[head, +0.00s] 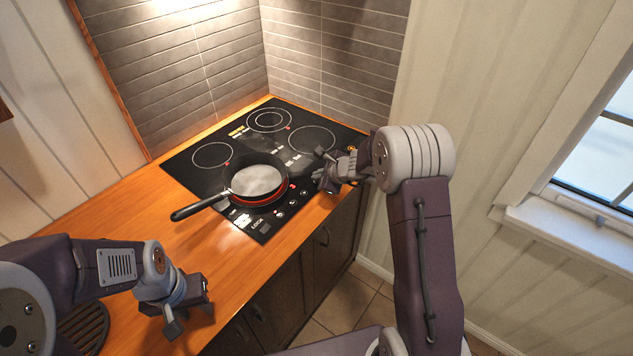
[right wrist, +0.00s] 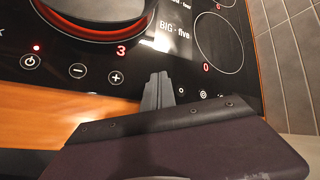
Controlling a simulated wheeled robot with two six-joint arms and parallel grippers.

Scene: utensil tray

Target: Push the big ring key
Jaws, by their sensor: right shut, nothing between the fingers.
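The black glass cooktop (head: 212,178) has a row of touch keys along its front edge. In the right wrist view a power key (right wrist: 30,62), a minus key (right wrist: 77,71) and a plus key (right wrist: 116,77) show left of my right gripper (right wrist: 160,76). Small symbols, one like a ring (right wrist: 203,94), lie just right of its fingers. I cannot tell for sure which is the big ring key. The right gripper is shut and empty over the front edge; contact is unclear. My left gripper (head: 190,314) is open and empty over the wooden counter.
The words "BIG · five" (right wrist: 172,31) and a red 3 (right wrist: 121,51) show on the glass. The wooden counter (head: 135,215) is clear left of the cooktop.

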